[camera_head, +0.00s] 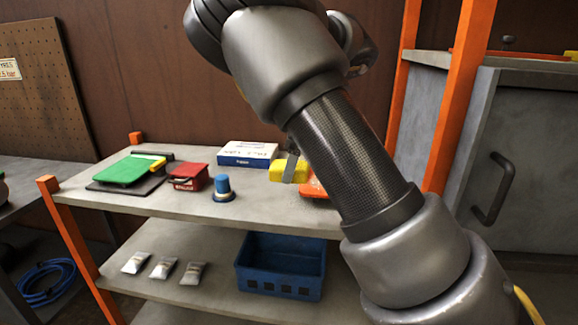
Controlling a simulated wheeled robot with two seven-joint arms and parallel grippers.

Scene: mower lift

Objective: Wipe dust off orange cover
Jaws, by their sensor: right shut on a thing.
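The orange cover (313,188) lies on the upper shelf, mostly hidden behind my right arm. Any dust on it is too small to tell. My right gripper (290,168) is mostly hidden behind my own forearm; a grey finger shows across a yellow block (278,173), which looks like a sponge. The gripper is shut on the yellow block, just left of and close to the orange cover; I cannot tell whether they touch. My left gripper is not in view.
The upper shelf (150,206) also holds a green-topped item (127,170), a red box (189,178), a blue knob-like item (223,188) and a blue-white box (247,155). Orange posts (70,245) edge the shelf.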

